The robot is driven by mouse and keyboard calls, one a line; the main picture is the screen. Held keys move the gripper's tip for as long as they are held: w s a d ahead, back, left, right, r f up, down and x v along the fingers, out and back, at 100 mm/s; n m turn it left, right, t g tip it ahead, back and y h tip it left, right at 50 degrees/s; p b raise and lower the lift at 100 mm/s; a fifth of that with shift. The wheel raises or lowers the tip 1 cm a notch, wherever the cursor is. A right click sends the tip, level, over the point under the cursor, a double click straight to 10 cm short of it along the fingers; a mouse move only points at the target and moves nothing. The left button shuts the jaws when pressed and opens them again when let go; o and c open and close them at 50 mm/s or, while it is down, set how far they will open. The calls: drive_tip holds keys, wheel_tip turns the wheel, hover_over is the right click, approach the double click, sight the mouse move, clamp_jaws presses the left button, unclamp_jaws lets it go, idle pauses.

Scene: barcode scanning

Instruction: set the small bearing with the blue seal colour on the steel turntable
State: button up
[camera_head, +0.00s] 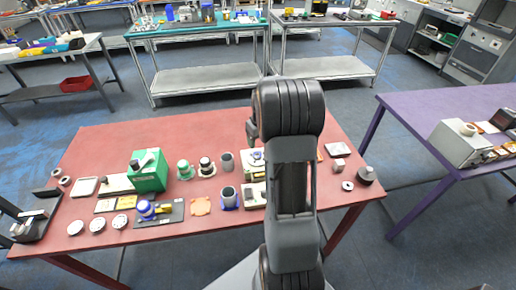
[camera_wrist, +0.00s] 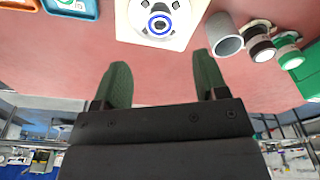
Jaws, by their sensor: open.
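In the wrist view a small bearing with a blue ring (camera_wrist: 160,23) lies on the round pale steel turntable (camera_wrist: 150,7), which is set on a cream square base. The top of the turntable is cut off by the picture edge. My gripper (camera_wrist: 163,75) is open and empty, its two dark green fingers apart, and clear of the bearing. In the head view the cream base (camera_head: 252,159) shows only partly beside my arm. My arm hides my fingers and the bearing there.
A grey cup (camera_head: 227,162), a black-topped part (camera_head: 206,167), a green-topped part (camera_head: 184,169) and a green box (camera_head: 150,172) stand left of the base. Loose rings lie at the table's left end and right (camera_head: 347,186). The red table's (camera_head: 100,145) back left is bare.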

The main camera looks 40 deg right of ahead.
drive_tip(key=s+a+r+t, duration=0.1)
drive_tip(key=s+a+r, duration=0.4)
drive_tip(key=a+r, duration=0.65)
drive_tip(key=s+a+t, duration=0.1)
drive_tip(key=s+a, duration=1)
drive_tip(key=shift+s+a+t, duration=0.3)
drive_tip(key=shift+a+t, duration=0.1)
